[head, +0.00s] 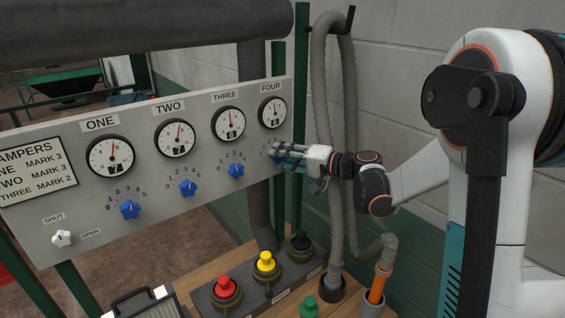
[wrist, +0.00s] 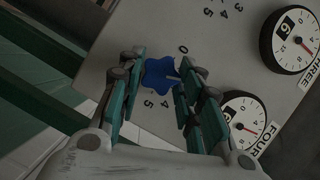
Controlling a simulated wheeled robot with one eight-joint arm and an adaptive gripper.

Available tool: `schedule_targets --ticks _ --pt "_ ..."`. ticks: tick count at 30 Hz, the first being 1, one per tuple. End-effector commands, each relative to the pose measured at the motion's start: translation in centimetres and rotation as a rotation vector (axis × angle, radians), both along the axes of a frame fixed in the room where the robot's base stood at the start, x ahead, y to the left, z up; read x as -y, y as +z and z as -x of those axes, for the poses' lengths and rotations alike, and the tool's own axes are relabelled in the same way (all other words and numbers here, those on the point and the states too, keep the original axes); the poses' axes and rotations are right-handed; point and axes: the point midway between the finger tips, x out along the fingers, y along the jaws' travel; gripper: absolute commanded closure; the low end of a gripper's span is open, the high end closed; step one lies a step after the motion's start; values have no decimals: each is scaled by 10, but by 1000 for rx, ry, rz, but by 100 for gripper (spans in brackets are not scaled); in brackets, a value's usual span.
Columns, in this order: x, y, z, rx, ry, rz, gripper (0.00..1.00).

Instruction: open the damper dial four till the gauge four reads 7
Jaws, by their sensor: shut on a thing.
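Damper dial four is a blue lobed knob (wrist: 162,78) on the grey panel, between my finger pads in the wrist view. My gripper (wrist: 166,72) is shut on it, with one finger on each side. The numbers 0, 4 and 5 show around the knob; the fingers hide the others. In the head view, my gripper (head: 283,151) reaches the panel from the right and mostly covers dial four. Gauge four (head: 272,112) is a round white dial above it; its window appears to read 6. In the wrist view, gauge four (wrist: 243,110) is partly hidden by my finger.
Gauge three (head: 228,122) reads 6, and its blue dial (head: 236,170) is left of my gripper. A white shut/open switch (head: 61,238) is at lower left. Grey hoses (head: 335,130) hang right of the panel. Red (head: 225,287) and yellow (head: 265,262) buttons stand below.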

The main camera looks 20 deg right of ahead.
Motion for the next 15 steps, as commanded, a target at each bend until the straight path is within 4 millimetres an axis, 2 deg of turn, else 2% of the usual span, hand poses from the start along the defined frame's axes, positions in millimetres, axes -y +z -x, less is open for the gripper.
schedule_targets --ticks 15 --pt "0 -1 0 -39 0 -93 91"
